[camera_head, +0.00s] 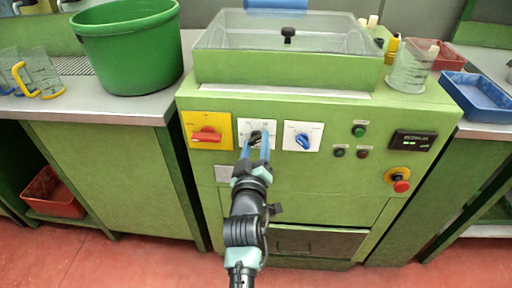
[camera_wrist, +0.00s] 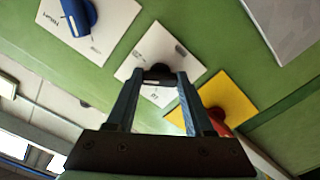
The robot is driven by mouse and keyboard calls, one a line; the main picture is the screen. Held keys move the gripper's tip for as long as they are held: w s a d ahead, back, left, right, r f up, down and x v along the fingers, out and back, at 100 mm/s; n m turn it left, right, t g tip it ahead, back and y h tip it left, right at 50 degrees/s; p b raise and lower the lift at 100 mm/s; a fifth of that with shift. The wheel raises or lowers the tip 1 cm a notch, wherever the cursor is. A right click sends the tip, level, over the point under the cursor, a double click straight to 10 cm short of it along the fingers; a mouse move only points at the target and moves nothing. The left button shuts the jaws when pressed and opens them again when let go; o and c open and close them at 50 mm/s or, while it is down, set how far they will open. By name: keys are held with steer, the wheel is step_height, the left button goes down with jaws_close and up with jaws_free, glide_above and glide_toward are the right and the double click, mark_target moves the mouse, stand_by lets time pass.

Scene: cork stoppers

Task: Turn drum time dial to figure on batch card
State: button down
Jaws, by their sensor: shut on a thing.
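A black dial knob (camera_head: 255,137) sits on the middle white plate (camera_head: 244,127) of the green machine's front, between a red switch and a blue knob. My gripper (camera_head: 256,145) reaches it from the front, its two blue-grey fingers closed on either side of the knob. In the wrist view the fingertips (camera_wrist: 160,76) grip the dark knob (camera_wrist: 158,72), which partly hides the plate's marks. The dial's figures are too small to read. A pale blank-looking card or plate (camera_head: 227,174) is on the front below; I cannot tell whether it is the batch card.
The red switch (camera_head: 206,134) on its yellow plate and the blue knob (camera_head: 303,140) are close on either side. Buttons, a small display (camera_head: 413,143) and a red stop button (camera_head: 400,185) are further right. A clear-lidded drum housing is above.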

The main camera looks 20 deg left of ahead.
steer(key=m+b, duration=0.1)
steer(key=m, duration=0.2)
steer(key=shift+f+m, duration=0.15)
steer(key=shift+m, duration=0.15)
steer(key=shift+m+b, duration=0.7)
steer(key=shift+m, duration=1.1)
steer(key=shift+c, duration=1.4)
jaws_free()
steer(key=p+v, duration=0.2)
steer(key=v, duration=1.1)
